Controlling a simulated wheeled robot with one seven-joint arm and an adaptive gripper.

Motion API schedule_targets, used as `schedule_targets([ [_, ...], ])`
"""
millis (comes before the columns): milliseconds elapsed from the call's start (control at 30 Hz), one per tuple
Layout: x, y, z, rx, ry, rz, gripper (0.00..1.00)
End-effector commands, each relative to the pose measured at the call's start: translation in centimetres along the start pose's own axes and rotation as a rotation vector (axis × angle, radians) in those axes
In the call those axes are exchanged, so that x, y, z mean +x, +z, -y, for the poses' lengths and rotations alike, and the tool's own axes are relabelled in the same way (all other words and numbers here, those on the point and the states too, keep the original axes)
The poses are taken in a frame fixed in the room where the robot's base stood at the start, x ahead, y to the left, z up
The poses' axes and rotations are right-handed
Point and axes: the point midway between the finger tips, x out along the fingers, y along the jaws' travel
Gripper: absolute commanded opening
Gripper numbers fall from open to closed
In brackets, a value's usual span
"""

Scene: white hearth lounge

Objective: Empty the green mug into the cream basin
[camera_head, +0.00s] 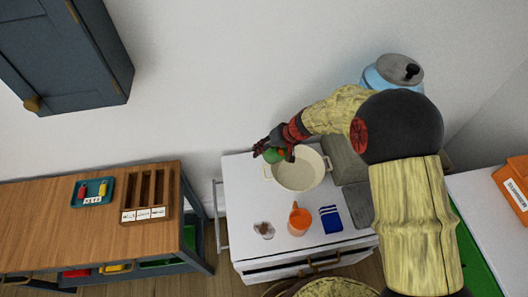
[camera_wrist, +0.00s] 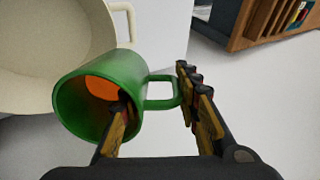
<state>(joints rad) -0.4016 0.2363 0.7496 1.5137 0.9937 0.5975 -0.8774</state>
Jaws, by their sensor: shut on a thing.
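In the head view the green mug (camera_head: 272,156) is partly hidden by my gripper (camera_head: 268,149). It is at the upper left rim of the cream basin (camera_head: 299,178), which stands on a white cabinet top. The basin (camera_wrist: 30,92) is at the wrist view's upper left and looks empty.
A wooden table (camera_head: 60,222) holds a divided rack (camera_head: 150,192) and teal tray.

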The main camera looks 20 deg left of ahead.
Motion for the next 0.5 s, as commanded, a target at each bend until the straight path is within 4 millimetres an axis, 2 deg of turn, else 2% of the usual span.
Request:
schedule_targets([
  [500, 0.05, 0.00, -0.03, -0.001, -0.041, -0.024, 0.00],
])
